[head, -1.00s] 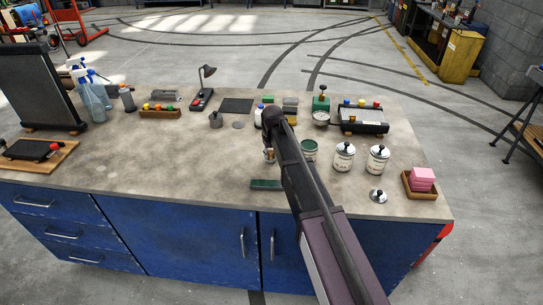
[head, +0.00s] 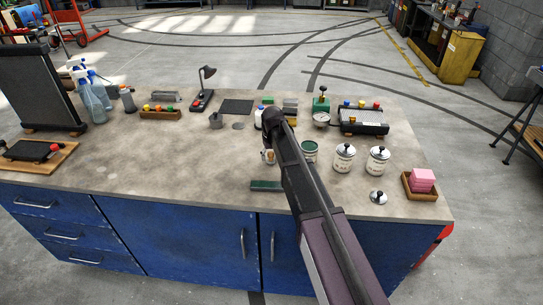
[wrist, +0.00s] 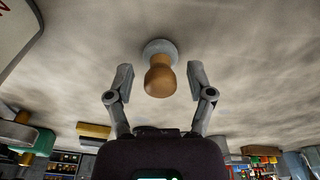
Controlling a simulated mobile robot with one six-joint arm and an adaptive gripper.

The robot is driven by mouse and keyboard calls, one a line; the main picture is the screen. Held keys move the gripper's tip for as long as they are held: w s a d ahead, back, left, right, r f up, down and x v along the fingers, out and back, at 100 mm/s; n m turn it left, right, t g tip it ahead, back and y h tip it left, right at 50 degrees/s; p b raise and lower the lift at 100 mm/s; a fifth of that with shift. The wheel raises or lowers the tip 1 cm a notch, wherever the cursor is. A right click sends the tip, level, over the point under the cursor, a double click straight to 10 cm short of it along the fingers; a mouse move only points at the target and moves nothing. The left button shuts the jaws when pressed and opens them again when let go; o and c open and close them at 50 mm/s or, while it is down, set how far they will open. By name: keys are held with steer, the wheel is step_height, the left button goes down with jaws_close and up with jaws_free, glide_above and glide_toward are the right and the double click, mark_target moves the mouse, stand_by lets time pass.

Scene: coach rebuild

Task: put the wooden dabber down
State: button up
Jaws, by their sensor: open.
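The wooden dabber (wrist: 160,80) shows in the wrist view, with a rounded wooden handle and a pale grey round pad. It stands with its pad on the worktop, and the picture is upside down. My gripper (wrist: 160,76) is open, one finger on each side of the handle, with a visible gap to both fingers. In the head view my arm hides most of the gripper. A small part of the dabber (head: 269,157) shows there just left of my arm.
Right of my arm stand a green-topped tin (head: 310,147), two white lidded jars (head: 344,159) and a wooden tray (head: 412,187) with pink blocks. A dark green block (head: 266,186) lies near the front edge.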

mark_target(272, 163)
step_height(272, 163, up, 12)
steer(key=s+p, duration=0.1)
steer(key=p, duration=1)
steer(key=shift+s+d+p, duration=0.15)
steer(key=shift+d+p, duration=0.05)
steer(key=shift+p, duration=0.15)
stand_by(0.4)
steer(key=s+d+m+g, duration=0.1)
steer(key=s+d+m, duration=0.4)
steer(key=s+d, duration=1.8)
steer(key=shift+s+f, duration=0.15)
steer(key=shift+s, duration=0.7)
step_height(272, 163, down, 2)
steer(key=shift+a+f+b, duration=0.1)
steer(key=shift+f+b, duration=0.05)
steer(key=shift+b, duration=1)
